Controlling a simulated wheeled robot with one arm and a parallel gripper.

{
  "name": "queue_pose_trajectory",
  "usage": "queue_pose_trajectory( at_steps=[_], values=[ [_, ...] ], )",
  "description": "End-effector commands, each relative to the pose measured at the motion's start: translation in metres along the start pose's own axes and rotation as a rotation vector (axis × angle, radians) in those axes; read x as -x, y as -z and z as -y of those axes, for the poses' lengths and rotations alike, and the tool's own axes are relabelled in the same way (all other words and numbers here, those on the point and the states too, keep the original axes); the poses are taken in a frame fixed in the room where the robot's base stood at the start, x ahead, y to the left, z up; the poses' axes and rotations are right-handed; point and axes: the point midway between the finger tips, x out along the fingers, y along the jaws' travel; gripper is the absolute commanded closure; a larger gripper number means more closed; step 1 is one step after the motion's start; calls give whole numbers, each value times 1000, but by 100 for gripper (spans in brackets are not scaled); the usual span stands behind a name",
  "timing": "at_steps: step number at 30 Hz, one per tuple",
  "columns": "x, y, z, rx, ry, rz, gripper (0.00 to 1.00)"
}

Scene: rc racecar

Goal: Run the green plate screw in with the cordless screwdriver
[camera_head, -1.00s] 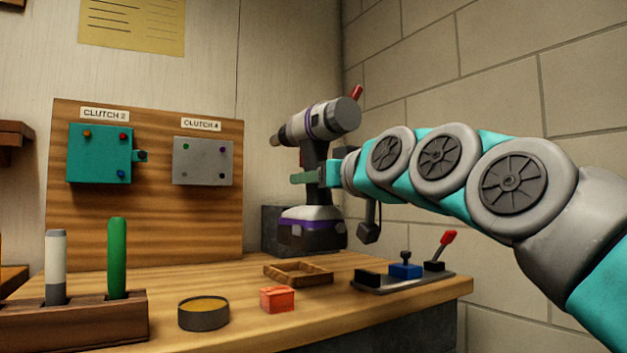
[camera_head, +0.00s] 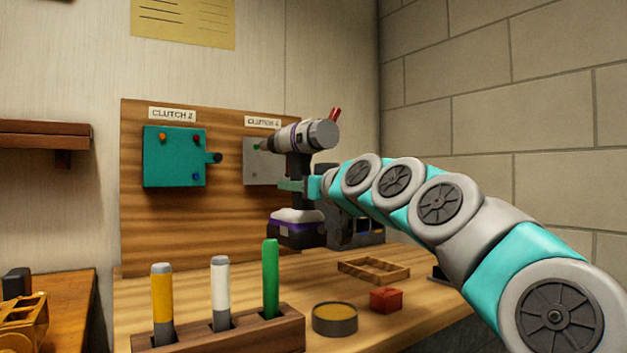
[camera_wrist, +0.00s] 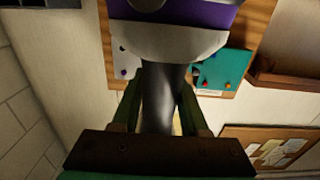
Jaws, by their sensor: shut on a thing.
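My gripper (camera_head: 296,185) is shut on the handle of the cordless screwdriver (camera_head: 310,134), which is grey and black with purple trim. I hold it upright above the bench, with its nose pointing left toward the grey plate (camera_head: 262,174) labelled CLUTCH 4. A small green screw (camera_head: 257,147) shows on that plate, just left of the nose. I cannot tell whether the tip touches it. The screwdriver hides the plate's right part. In the wrist view the handle (camera_wrist: 160,95) sits between my green fingers (camera_wrist: 160,118), with the purple battery base (camera_wrist: 205,14) above.
A teal plate (camera_head: 174,165) labelled CLUTCH 2 is left on the wooden board (camera_head: 225,225). On the bench are a rack (camera_head: 270,333) of coloured markers, a round tin (camera_head: 335,320), a red box (camera_head: 386,300) and a wooden frame (camera_head: 373,270). A shelf (camera_head: 40,130) juts out left.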

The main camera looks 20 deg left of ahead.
Motion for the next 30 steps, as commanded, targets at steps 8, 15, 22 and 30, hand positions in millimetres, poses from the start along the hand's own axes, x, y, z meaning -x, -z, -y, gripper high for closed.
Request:
queue_pose_trajectory(
  at_steps=[8,15,22,30],
  values=[
    [-7,4,0,0,1,-5,100],
    [-19,4,0,0,0,-4,100],
    [-32,3,1,0,0,-4,100],
    [-35,3,0,1,-1,-5,100]
  ],
)
